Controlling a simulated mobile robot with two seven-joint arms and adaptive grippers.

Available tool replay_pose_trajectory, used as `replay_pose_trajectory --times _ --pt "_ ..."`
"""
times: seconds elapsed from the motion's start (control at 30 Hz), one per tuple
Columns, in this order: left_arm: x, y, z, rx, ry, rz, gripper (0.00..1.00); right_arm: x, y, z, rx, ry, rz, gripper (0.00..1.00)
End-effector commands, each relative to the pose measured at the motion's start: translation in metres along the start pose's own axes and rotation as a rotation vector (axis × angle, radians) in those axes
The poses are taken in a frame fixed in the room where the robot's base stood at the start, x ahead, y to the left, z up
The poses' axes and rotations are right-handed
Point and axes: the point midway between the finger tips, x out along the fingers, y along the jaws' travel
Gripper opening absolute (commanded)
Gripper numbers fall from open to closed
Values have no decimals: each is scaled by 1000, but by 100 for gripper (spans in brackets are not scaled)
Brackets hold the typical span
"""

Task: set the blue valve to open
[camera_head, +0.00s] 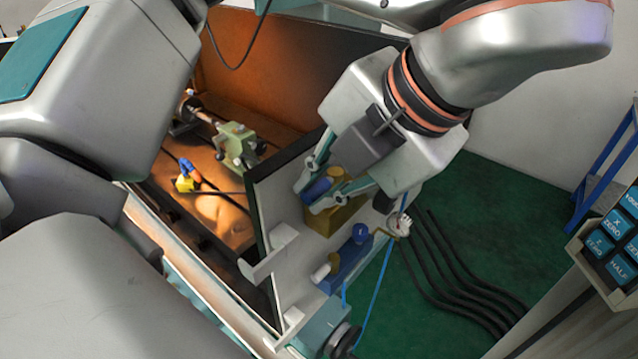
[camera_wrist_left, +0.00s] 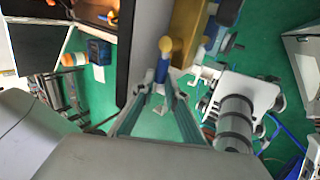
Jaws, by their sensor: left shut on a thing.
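The blue valve handle (camera_head: 317,189) sits by a brass-yellow block (camera_head: 336,217) on the grey panel. My left gripper (camera_head: 309,197) has one finger on each side of the handle and is shut on it. In the left wrist view the handle (camera_wrist_left: 162,70) stands between the fingertips (camera_wrist_left: 157,87), with a yellow knob (camera_wrist_left: 166,45) at its upper end. The fingers hide part of the handle, and I cannot tell its open or closed mark. My right gripper is not in view.
A second blue fitting (camera_head: 349,256) with a pale end sits lower on the panel. A machine enclosure (camera_head: 292,70) with a green fixture (camera_head: 237,147) lies left of the panel. Black hoses (camera_head: 455,265) cross the green floor at right, near a button panel (camera_head: 612,243).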

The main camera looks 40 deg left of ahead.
Motion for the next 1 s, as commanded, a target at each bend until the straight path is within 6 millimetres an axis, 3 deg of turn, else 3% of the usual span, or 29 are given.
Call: replay_pose_trajectory --times 0.37,1.0 --pt "-4 -7 3 -124 82 -1 0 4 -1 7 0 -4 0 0" --pt "-17 -26 25 -613 411 -1 0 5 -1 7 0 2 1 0"
